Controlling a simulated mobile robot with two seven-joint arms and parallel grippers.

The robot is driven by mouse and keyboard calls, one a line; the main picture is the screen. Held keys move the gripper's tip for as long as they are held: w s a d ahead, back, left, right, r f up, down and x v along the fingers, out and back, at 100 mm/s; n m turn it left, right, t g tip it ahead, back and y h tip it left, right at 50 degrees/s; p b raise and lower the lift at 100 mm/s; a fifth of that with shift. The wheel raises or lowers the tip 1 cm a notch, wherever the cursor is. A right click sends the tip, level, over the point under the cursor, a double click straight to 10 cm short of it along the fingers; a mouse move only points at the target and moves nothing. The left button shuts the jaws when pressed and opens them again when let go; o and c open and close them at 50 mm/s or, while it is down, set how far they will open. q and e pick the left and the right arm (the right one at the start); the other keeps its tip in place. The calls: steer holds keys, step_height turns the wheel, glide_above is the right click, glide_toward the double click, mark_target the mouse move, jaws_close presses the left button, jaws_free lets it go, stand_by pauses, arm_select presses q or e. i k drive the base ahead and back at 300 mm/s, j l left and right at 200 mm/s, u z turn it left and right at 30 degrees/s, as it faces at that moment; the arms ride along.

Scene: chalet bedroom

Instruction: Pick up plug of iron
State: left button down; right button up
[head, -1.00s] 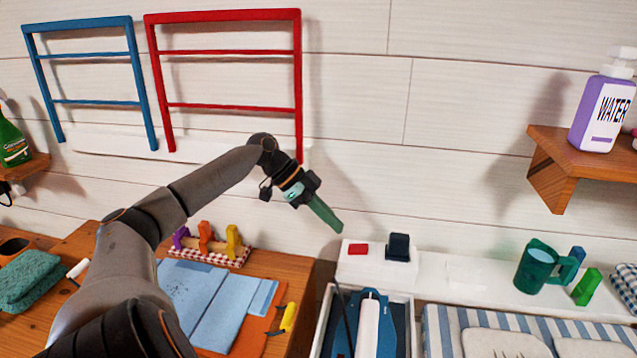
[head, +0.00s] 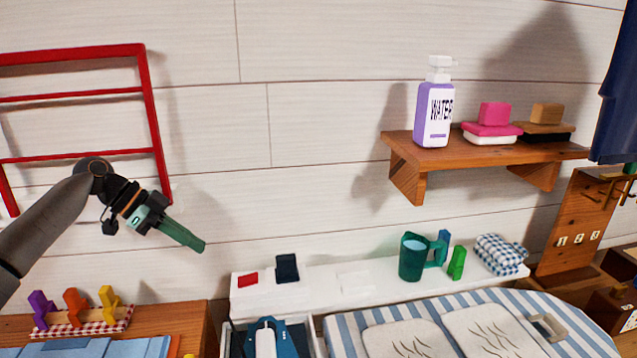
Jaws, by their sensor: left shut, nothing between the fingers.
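The blue and white iron (head: 267,340) lies in a grey-white tray at the bottom edge, partly cut off. A small dark block (head: 287,268), which may be the iron's plug, stands on the white ledge (head: 345,283) behind it. A flat red piece (head: 248,280) is left of the block. My left gripper (head: 203,246) is shut and empty. Its green fingers point down and right in front of the wall, up and left of the red piece and apart from it. My right gripper is not in view.
A striped ironing board (head: 480,320) fills the lower right. A green mug (head: 412,258) and a folded checked cloth (head: 500,255) sit behind it. A wooden shelf (head: 400,150) holds a purple water bottle (head: 434,115). A red rack (head: 155,120) is behind my left arm.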

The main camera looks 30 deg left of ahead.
mark_target(287, 272)
steer(key=k, duration=1.5)
